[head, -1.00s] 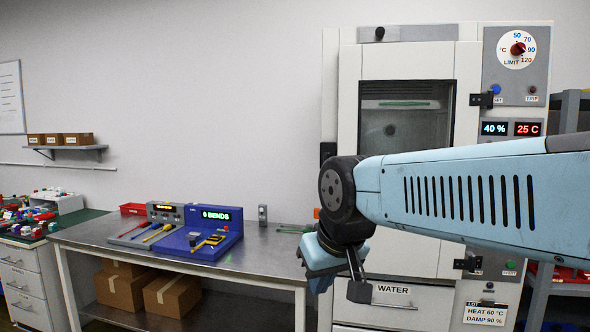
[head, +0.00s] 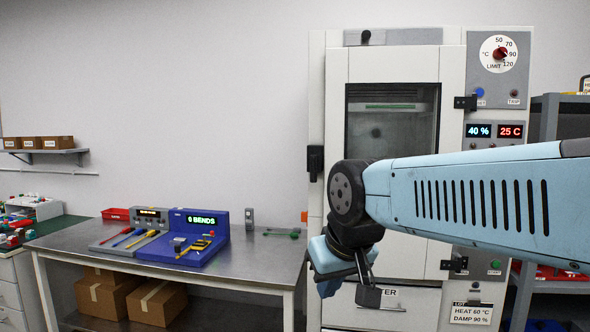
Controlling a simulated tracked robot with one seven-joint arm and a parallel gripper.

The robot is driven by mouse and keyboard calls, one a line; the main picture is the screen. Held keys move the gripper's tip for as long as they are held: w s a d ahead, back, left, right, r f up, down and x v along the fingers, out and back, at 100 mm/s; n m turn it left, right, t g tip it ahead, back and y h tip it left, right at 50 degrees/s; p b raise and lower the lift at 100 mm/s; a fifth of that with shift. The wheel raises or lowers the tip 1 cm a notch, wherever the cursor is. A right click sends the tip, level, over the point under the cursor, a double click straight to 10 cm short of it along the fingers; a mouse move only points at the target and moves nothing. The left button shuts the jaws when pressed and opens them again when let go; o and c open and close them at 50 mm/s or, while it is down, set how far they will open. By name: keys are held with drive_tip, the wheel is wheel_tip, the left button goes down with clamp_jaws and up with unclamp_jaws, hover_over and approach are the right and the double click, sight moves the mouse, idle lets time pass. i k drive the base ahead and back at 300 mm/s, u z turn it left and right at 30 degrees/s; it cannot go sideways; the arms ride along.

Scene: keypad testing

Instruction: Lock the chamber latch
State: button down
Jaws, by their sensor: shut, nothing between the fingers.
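The test chamber (head: 455,60) stands at the right, a tall white cabinet with its windowed door (head: 390,130) closed against the frame. A black latch handle (head: 316,163) stands upright on the door's left edge. A green strip shows through the window. My gripper (head: 345,285) hangs in front of the lower door, below and right of the latch and apart from it in the picture. Its fingers look shut with nothing between them. My blue arm hides the lower middle of the door and part of the control panel.
A steel bench (head: 200,262) at the left holds a blue bend tester (head: 200,240), a grey tool tray (head: 130,238) and a green piece (head: 294,234). Cardboard boxes (head: 157,302) sit below it. A grey shelf (head: 560,115) stands right of the chamber. The bench's right end is mostly clear.

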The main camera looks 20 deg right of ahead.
sight(313, 167)
drive_tip(key=i, duration=0.85)
drive_tip(key=u, duration=0.05)
